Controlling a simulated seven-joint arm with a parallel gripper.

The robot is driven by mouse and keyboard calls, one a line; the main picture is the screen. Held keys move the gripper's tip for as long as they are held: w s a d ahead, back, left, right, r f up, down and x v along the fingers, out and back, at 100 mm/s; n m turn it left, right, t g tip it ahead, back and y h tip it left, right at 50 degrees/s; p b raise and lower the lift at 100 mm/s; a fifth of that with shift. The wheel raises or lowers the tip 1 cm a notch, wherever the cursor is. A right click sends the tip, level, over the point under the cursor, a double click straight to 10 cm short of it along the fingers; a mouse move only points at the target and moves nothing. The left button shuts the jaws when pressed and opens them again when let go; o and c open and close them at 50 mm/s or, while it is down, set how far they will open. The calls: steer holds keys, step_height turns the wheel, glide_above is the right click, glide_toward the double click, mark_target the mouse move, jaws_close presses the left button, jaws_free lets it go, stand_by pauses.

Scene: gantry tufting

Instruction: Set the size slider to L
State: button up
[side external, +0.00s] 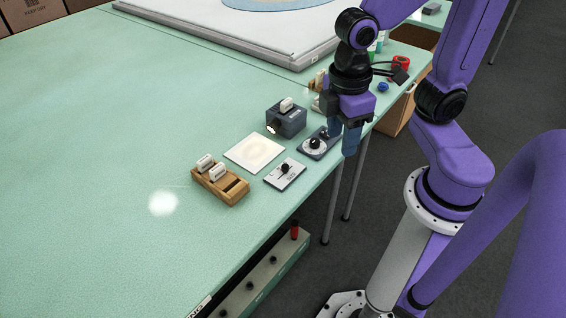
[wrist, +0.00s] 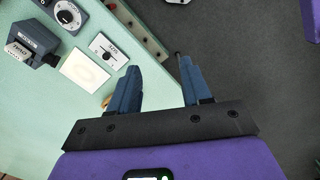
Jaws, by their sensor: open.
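The size slider is a small white plate (side external: 285,174) with a dark slot and a black knob, lying flat near the table's right edge. It also shows in the wrist view (wrist: 108,51). The knob looks near the middle of its slot; the printed letters are too small to read. My gripper (side external: 350,138) is above the table edge, up and to the right of the slider, not touching it. In the wrist view its two fingers (wrist: 157,70) are apart with nothing between them, and the slider lies to their left.
Near the slider are a dial box (side external: 318,146), a white square pad (side external: 255,153), a dark block (side external: 287,121) with a white piece on top, and a wooden rack (side external: 233,193) with white tags. A rail (side external: 262,274) with knobs is below the edge. Table left is clear.

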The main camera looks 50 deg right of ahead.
steer(key=w+a+f+m+g+h, duration=0.1)
steer(key=w+a+f+m+h, duration=0.15)
steer(key=w, duration=1.05)
steer(key=g, duration=0.2)
glide_toward(285, 166)
steer(key=shift+m, duration=0.25)
steer(key=x, duration=0.8)
steer(key=shift+f, duration=0.25)
jaws_close()
